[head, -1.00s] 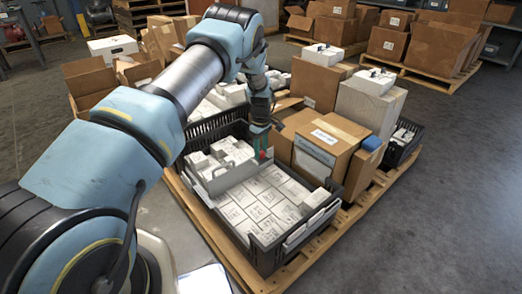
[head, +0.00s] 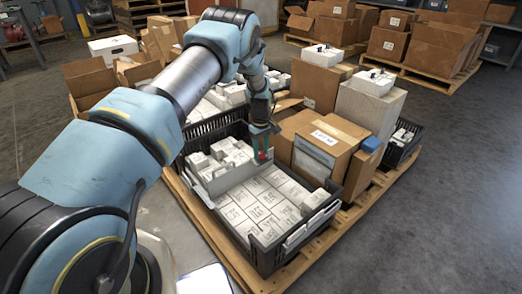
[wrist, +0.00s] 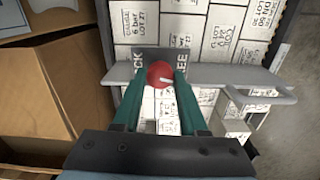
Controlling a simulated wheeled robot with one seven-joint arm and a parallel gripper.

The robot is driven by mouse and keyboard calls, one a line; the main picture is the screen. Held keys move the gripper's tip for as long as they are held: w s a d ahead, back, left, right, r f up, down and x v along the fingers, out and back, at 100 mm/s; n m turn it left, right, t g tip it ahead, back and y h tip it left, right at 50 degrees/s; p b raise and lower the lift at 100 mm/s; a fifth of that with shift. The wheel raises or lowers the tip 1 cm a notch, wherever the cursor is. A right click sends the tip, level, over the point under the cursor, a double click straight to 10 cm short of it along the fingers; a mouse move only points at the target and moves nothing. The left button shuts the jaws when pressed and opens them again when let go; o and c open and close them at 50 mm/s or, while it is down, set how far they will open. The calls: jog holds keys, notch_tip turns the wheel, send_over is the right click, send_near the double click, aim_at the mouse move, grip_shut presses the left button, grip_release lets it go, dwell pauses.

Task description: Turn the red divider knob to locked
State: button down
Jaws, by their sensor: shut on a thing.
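The red divider knob (wrist: 159,74) sits on a grey divider (wrist: 215,76) that crosses the black crate (head: 262,262). It also shows small in the head view (head: 262,155). My gripper (wrist: 156,82) has its two green fingers on either side of the knob, shut on it. A white mark on the knob points right and slightly down in the wrist view.
White labelled boxes (head: 262,200) fill the crate on both sides of the divider. Brown cartons (head: 325,145) stand close at the right on the same wooden pallet (head: 205,222); in the wrist view a carton (wrist: 45,80) is at left. Open floor lies at right.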

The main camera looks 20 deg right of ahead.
jog(key=m, duration=0.3)
jog(key=shift+m+p, duration=0.3)
jog(key=shift+m, duration=0.1)
jog(key=m, duration=0.3)
jog(key=shift+m, duration=0.3)
jog(key=m, duration=0.3)
jog(key=shift+m+p, duration=0.3)
jog(key=shift+m, duration=0.1)
jog(key=m, duration=0.3)
jog(key=shift+m, duration=0.3)
jog(key=m, duration=0.3)
jog(key=shift+m, duration=0.3)
jog(key=m, duration=0.3)
jog(key=shift+m, duration=0.3)
jog(key=m, duration=0.3)
jog(key=shift+m, duration=2.2)
